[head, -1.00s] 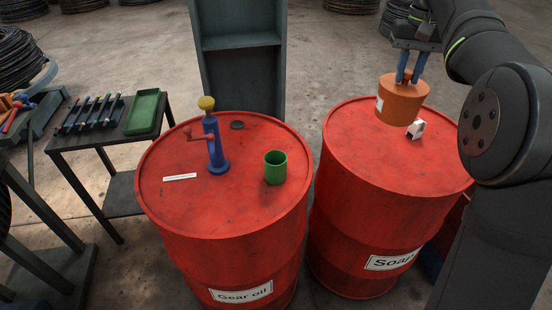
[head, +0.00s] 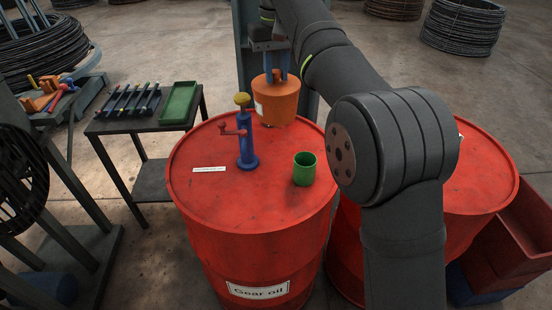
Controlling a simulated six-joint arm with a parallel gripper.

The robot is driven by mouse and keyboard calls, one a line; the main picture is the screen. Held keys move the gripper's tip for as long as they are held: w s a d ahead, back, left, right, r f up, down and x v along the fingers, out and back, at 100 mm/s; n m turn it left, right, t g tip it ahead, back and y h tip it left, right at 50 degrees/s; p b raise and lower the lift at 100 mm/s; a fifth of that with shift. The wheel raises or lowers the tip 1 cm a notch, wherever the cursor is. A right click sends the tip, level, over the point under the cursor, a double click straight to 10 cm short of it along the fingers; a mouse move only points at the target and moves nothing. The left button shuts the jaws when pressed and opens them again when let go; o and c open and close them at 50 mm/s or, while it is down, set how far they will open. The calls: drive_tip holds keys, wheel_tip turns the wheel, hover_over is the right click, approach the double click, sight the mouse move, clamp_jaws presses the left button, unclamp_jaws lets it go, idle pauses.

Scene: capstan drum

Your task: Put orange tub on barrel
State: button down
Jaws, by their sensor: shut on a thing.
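The orange tub (head: 278,103) hangs upright from my gripper (head: 277,78), whose blue fingers are shut on it. In the picture the tub overlaps the back part of the top of the red Gear oil barrel (head: 240,255). I cannot tell whether its base touches the lid or is a little above it. A blue hand pump (head: 247,150) with a yellow knob and red handle stands on that lid, left of the tub. A green cup (head: 304,170) stands on the lid, nearer the camera and to the right.
A second red barrel (head: 480,175) stands at right, partly hidden by my arm. A white label strip (head: 209,169) lies on the left of the Gear oil lid. A side table at left holds a green tray (head: 179,103) and several tools. Red bins (head: 515,235) stand at far right.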

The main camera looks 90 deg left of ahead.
sight(274, 111)
drive_tip(key=shift+s+f, duration=0.3)
drive_tip(key=shift+s, duration=0.1)
drive_tip(key=shift+w+f, duration=0.1)
drive_tip(key=shift+f, duration=0.3)
wheel_tip(274, 111, down, 22)
drive_tip(key=shift+r, duration=0.2)
drive_tip(key=shift+f, duration=0.1)
drive_tip(key=c, duration=1.2)
unclamp_jaws()
drive_tip(key=shift+c, duration=0.2)
drive_tip(key=shift+o, duration=0.5)
wheel_tip(274, 111, up, 12)
drive_tip(key=shift+r, duration=0.1)
